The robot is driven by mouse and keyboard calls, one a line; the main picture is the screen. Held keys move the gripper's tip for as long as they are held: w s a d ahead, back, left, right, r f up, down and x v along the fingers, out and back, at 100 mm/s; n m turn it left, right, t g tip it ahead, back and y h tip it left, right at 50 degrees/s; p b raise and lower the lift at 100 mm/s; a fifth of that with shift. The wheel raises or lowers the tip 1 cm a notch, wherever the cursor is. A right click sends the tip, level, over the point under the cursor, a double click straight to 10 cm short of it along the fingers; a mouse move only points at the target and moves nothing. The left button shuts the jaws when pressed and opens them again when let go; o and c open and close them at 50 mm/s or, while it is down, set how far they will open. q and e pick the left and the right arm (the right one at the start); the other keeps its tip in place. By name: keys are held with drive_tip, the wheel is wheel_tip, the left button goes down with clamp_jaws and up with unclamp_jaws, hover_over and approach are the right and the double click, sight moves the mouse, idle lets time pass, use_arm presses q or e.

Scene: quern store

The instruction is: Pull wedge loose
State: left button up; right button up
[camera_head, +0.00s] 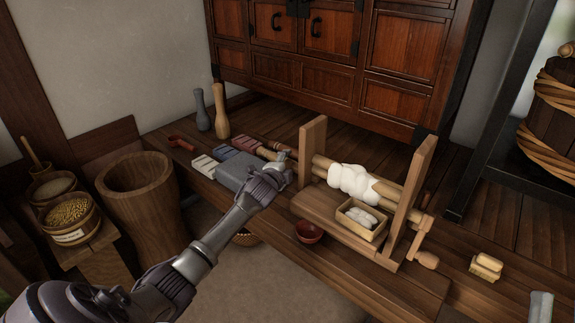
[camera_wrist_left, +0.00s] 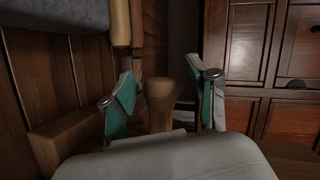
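My left gripper (camera_head: 279,163) reaches in from the left, close to the left upright of the wooden roller gin (camera_head: 311,150). In the left wrist view my left gripper (camera_wrist_left: 160,103) has its two teal-lined fingers apart. A tan wooden peg-like piece (camera_wrist_left: 163,95), wider at the top and narrowing downward, shows in the gap between them. I see space on both sides of it, and cannot tell its distance or whether it is the wedge. No wedge stands out clearly in the head view, where my gripper covers part of the gin's left side.
White cotton (camera_head: 354,181) lies on the rollers. A small box (camera_head: 352,226) and a red bowl (camera_head: 309,232) are in front. A wooden cabinet (camera_head: 385,100) stands behind. Bench boards at the right are mostly clear.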

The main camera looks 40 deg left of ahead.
use_arm(q)
drive_tip(key=shift+d, duration=0.1)
drive_tip(key=shift+s+d, duration=0.1)
drive_tip(key=shift+s, duration=0.15)
drive_tip(key=v, duration=1.1)
drive_tip(key=shift+s, duration=0.25)
